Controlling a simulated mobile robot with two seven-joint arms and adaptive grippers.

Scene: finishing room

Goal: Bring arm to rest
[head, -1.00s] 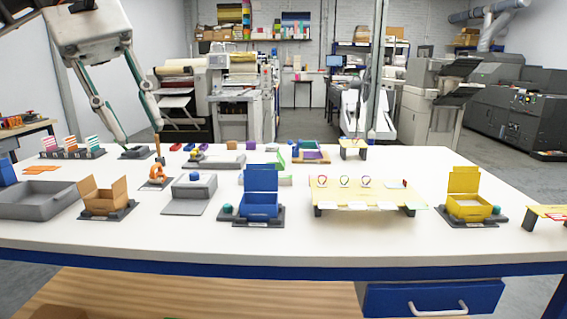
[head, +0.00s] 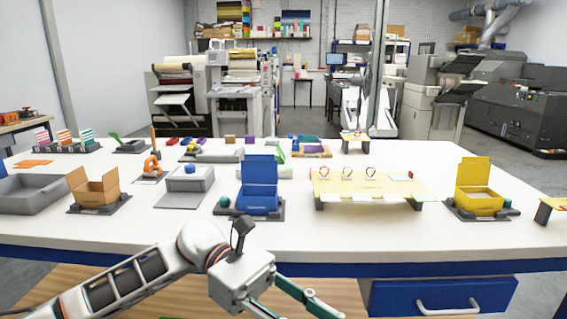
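My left arm (head: 130,277) comes in low from the left, in front of the table's near edge. Its gripper (head: 310,312) is at the bottom centre, below the tabletop, pointing right and downward. The two green-and-grey fingers stand apart, and nothing shows between them. The lower fingertip is cut off by the picture's bottom edge. My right gripper is not in view.
The white table (head: 300,240) holds a blue box (head: 259,196), a yellow box (head: 479,202), a cardboard box (head: 95,188), a grey tray (head: 30,194) and a yellow board with hooks (head: 365,186). A blue drawer (head: 440,296) is under the right side.

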